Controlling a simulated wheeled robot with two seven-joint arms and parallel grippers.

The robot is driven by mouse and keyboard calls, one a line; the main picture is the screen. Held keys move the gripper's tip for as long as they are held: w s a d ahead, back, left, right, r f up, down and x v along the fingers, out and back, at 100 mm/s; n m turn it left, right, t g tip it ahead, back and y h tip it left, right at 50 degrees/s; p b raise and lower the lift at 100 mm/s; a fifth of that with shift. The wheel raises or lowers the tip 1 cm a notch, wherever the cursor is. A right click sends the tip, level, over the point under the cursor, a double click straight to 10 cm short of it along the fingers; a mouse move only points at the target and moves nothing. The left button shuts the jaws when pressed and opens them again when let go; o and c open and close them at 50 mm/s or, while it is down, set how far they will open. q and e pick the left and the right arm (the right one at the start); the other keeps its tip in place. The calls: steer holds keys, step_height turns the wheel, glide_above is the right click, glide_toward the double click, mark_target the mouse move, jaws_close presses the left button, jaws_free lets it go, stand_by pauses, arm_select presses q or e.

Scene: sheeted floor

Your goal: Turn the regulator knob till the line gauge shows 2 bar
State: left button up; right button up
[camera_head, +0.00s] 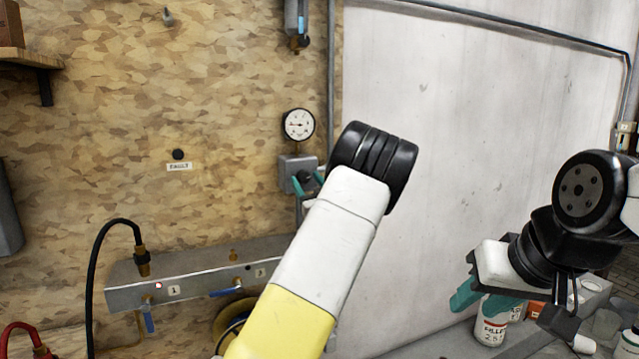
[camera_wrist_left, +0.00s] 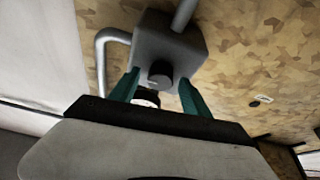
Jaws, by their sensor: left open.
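The round white line gauge (camera_head: 298,124) sits on the wall above the grey regulator block (camera_head: 291,166). Its needle seems to point left; the scale is too small to read. In the left wrist view the dark regulator knob (camera_wrist_left: 160,75) stands out from the grey block (camera_wrist_left: 170,40). My left gripper (camera_head: 308,182) is open, with its teal fingers (camera_wrist_left: 159,92) on either side of the knob. I cannot tell whether they touch it. My left arm hides part of the block's right side in the head view. My right gripper (camera_head: 482,300) appears open and empty, away at the lower right.
A grey manifold (camera_head: 205,272) with blue-handled valves and a black hose (camera_head: 92,270) is mounted lower left. A vertical pipe (camera_head: 331,80) runs above the regulator. A labelled can (camera_head: 492,330) and other containers stand low at the right. The pale wall between is clear.

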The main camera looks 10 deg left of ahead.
arm_select(q)
steer(key=shift+c, duration=0.2)
jaws_close()
steer(key=shift+m+t+h, duration=0.5)
steer(key=shift+m+h, duration=0.1)
steer(key=shift+m, duration=0.8)
steer(key=shift+o, duration=0.2)
jaws_free()
